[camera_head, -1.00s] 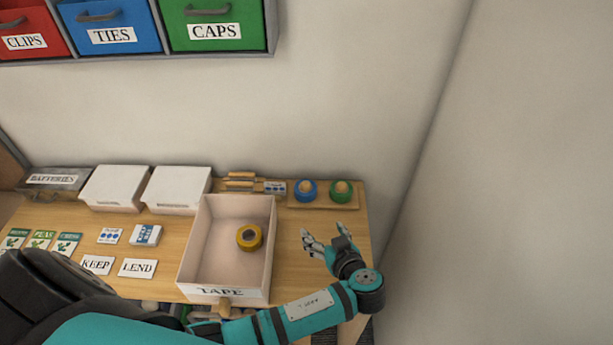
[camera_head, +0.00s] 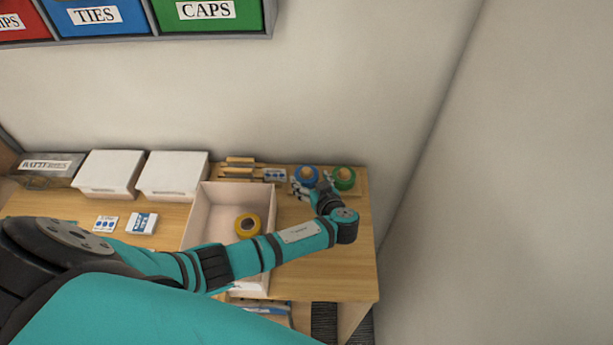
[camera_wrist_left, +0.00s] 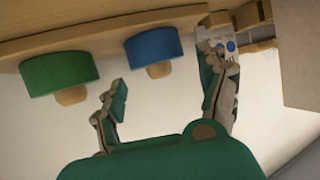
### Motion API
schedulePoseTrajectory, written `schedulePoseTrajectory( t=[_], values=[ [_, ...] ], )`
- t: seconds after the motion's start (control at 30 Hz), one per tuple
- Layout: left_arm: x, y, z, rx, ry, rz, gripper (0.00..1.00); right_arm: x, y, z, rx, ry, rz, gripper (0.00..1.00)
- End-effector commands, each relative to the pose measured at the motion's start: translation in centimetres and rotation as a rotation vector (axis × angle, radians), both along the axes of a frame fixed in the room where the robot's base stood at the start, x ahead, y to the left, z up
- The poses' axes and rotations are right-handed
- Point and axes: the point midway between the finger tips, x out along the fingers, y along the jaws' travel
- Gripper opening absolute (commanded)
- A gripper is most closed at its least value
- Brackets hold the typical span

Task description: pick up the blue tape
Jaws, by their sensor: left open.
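The blue tape (camera_head: 306,175) is a roll on a wooden peg of a small wooden stand at the back right of the table. It also shows in the left wrist view (camera_wrist_left: 152,46), between and beyond the fingertips. My left gripper (camera_head: 312,187) is open and empty, just in front of the blue tape and partly covering its lower side. In the left wrist view my left gripper (camera_wrist_left: 163,75) has its fingers spread wide, apart from the roll. The right gripper is not in view.
A green tape roll (camera_head: 344,178) sits on the peg right beside the blue one. An open tape box (camera_head: 198,222) holding a yellow roll (camera_head: 247,225) lies partly under my left arm. Wood-handled tools (camera_head: 238,170) and a small card (camera_head: 275,175) lie left of the stand.

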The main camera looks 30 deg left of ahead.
Motion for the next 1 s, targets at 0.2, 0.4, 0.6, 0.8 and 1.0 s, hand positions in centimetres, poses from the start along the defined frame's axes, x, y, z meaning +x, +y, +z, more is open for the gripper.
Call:
schedulePoseTrajectory(
  t=[0.2, 0.4, 0.6, 0.8, 1.0],
  values=[
    [1.4, 1.3, -0.9, 0.003, -0.001, 0.001, 0.76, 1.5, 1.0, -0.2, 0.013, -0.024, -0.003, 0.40],
    [3.1, 3.0, -2.4, 0.001, -0.001, 0.000, 0.76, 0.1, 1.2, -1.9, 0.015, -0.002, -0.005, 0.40],
    [3.4, 3.4, -2.5, -0.001, 0.002, 0.000, 0.76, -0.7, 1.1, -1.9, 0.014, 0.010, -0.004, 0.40],
    [3.4, 3.4, -2.5, -0.001, 0.002, 0.000, 0.65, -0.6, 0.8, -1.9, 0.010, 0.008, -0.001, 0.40],
    [3.4, 3.4, -2.5, -0.001, 0.002, 0.000, 0.39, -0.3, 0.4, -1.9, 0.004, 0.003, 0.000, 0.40]
  ],
)
